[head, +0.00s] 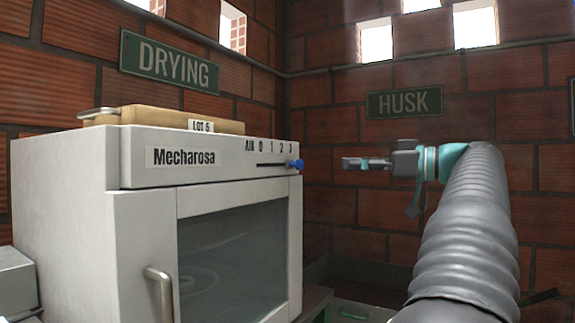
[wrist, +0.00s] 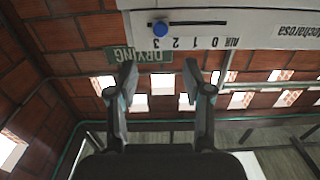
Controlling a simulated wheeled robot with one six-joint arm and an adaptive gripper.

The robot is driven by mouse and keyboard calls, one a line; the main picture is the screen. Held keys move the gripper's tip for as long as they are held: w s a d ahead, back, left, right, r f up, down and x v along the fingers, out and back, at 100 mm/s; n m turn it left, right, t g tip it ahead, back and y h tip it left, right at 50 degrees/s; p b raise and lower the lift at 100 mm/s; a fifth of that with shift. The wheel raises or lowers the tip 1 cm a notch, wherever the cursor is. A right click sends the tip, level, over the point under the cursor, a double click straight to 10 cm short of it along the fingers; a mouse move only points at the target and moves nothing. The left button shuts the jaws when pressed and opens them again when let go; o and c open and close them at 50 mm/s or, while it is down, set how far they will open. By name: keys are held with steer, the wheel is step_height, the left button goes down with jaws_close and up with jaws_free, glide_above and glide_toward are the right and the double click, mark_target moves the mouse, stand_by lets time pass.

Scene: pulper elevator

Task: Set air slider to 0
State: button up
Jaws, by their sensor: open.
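The air slider is a blue knob (head: 297,164) on a dark horizontal slot (head: 270,165) in the upper front panel of the white Mecharosa dryer (head: 152,217). The scale above it reads AIR 0 1 2 3, and the knob sits at the right end, by the 3. The wrist view is upside down and shows the knob (wrist: 159,29) at the slot's 3 end. My gripper (head: 346,163) is right of the knob in the head view, at about its height and apart from it. In the wrist view its fingers (wrist: 168,83) are spread and empty.
A wooden tray (head: 165,117) labelled LOT 5 lies on top of the dryer. The dryer door has a window and a handle (head: 160,290). Brick walls carry DRYING (head: 170,62) and HUSK (head: 404,102) signs. The space in front of the slider looks clear.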

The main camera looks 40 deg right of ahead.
mark_target(302, 164)
steer(key=p+x, duration=0.1)
steer(key=x, duration=1.2)
steer(key=shift+w+a, duration=0.2)
steer(key=shift+w, duration=0.15)
jaws_close()
